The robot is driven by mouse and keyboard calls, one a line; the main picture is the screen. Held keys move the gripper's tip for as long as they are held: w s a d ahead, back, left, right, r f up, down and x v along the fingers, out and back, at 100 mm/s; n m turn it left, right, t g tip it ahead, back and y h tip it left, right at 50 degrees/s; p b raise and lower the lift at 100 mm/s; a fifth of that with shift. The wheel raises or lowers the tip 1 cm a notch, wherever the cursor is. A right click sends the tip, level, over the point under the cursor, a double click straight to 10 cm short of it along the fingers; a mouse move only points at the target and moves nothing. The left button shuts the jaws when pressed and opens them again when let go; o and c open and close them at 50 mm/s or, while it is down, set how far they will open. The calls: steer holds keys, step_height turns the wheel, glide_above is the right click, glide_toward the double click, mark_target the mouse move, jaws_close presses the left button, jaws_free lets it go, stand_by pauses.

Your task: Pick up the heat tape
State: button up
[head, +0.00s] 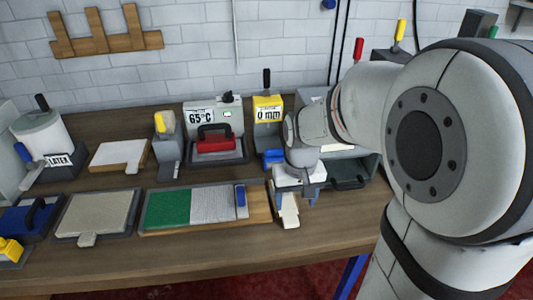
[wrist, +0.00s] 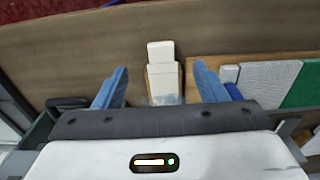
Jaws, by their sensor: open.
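A narrow cream-white piece, probably the heat tape (head: 288,211), lies on the table to the right of the green and grey board. It also shows in the wrist view (wrist: 161,52), at the top middle, with a wooden strip under or beside it. My gripper (head: 296,192) is just behind and above it in the head view. In the wrist view my gripper (wrist: 160,84) has its two blue fingers wide apart, with the cream piece between and beyond them. Nothing is held. The piece's near end is partly hidden by the gripper body.
The green and grey board (head: 168,209) lies close to the left of the piece. A dark green tray (head: 350,183) is to the right. The red-handled 65°C press (head: 216,144) and the yellow 0 mm device (head: 267,112) stand behind. The table front is clear.

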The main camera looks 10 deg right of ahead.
mark_target(291, 220)
steer(key=shift+w+f, duration=0.7)
steer(key=shift+w, duration=0.35)
steer(key=shift+w+f, duration=0.15)
steer(key=shift+f, duration=0.2)
step_height(291, 220, down, 8)
steer(key=shift+r+p, duration=0.25)
steer(key=shift+p, duration=0.3)
steer(key=shift+c, duration=0.5)
steer(key=c, duration=1)
steer(key=shift+o, duration=0.2)
